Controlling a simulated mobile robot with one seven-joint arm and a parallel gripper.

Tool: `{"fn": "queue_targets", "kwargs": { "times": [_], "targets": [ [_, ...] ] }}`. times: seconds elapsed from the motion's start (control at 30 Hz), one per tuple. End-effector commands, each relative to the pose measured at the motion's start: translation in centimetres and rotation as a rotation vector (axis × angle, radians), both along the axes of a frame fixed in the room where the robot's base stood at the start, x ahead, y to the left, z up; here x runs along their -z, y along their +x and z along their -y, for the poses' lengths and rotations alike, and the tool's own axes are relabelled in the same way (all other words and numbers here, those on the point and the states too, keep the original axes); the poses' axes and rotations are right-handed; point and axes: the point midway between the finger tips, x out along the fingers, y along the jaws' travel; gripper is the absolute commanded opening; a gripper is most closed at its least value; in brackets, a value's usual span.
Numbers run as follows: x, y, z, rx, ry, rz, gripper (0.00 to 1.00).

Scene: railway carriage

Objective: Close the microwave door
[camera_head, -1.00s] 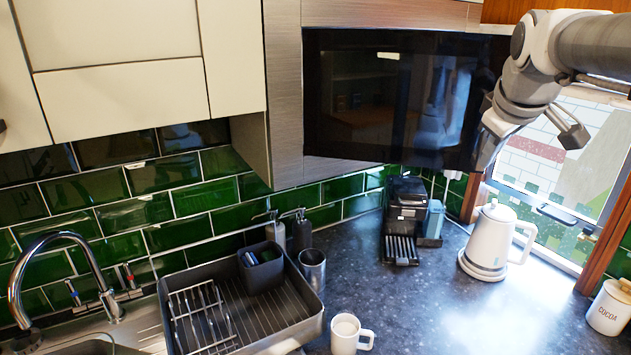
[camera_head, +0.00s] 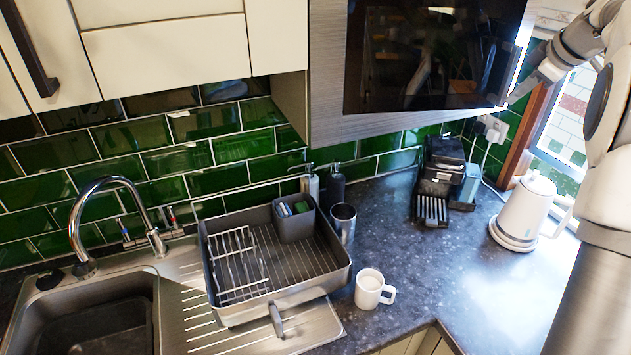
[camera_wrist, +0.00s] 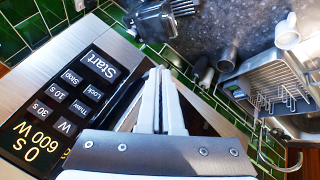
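The microwave has a black glass door (camera_head: 435,55) at the upper right of the head view, set in a grey wood-grain surround. The wrist view shows its control panel (camera_wrist: 65,110) at the left, with Start and other buttons and a lit display. A dark strip lies between the panel and my fingers. My gripper (camera_wrist: 160,72) has its two pale fingers side by side with no clear gap, and nothing shows between them. In the head view my gripper (camera_head: 522,88) is at the lower right edge of the door. I cannot tell whether they touch, or whether the door stands ajar.
Below are a dish rack (camera_head: 335,285), a white mug (camera_head: 369,289), a black coffee machine (camera_head: 441,165) and a white kettle (camera_head: 524,208) on the dark worktop (camera_head: 440,260). The sink (camera_head: 100,320) is at the left. A window is at the right.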

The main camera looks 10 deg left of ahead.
Motion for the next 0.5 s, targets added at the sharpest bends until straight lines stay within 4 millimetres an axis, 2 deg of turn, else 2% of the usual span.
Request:
{"fn": "queue_targets", "kwargs": {
  "times": [0.2, 0.5],
  "targets": [
    [0.0, 2.7, -0.5, -0.022, 0.001, 0.001, 0.0],
    [0.0, 4.7, -0.8, -0.018, 0.002, -0.001, 0.0]
  ]
}}
